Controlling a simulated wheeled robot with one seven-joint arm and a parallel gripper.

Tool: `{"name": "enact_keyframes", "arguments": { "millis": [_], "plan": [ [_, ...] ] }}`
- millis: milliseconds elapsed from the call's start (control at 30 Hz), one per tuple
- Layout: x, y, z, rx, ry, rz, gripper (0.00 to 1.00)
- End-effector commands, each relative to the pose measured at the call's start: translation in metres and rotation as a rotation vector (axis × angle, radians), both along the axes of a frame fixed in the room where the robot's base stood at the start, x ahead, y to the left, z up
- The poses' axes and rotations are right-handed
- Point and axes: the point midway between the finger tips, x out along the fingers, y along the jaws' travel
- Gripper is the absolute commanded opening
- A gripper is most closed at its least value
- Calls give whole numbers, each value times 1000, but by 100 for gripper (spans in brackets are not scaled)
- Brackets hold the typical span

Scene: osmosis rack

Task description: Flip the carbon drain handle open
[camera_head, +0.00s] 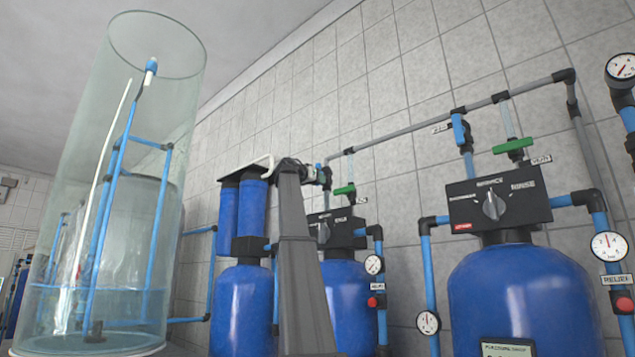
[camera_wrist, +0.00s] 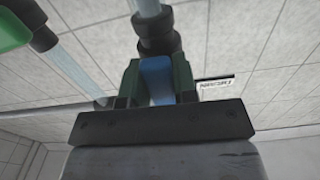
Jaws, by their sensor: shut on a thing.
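My gripper (camera_wrist: 158,82) has its two dark, green-sided fingers closed on either side of a blue handle (camera_wrist: 157,75) in the wrist view. The handle lies in line with a black pipe fitting (camera_wrist: 157,35) just beyond the fingers. In the head view my gripper (camera_head: 309,173) is at the far end of my raised grey arm, beside the middle valve head, small and partly hidden. The blue handle cannot be made out there. A green valve handle (camera_head: 344,190) sits just right of my gripper, and a green handle (camera_wrist: 15,25) shows at upper left in the wrist view.
A grey pipe (camera_head: 420,130) runs along the tiled wall above the tanks. A blue tank with a black control head (camera_head: 497,203) stands at right, with another green handle (camera_head: 513,147) above it. Twin blue filters (camera_head: 243,207) stand left of my arm, and a clear cylinder (camera_head: 170,200) further left.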

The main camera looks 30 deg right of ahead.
Motion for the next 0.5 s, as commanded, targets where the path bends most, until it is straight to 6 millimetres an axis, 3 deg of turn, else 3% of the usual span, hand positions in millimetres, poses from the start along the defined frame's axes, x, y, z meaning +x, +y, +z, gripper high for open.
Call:
{"name": "enact_keyframes", "arguments": {
  "millis": [500],
  "plan": [
    [-1, 0, 0, -15, 43, -1, 3]
  ]
}}
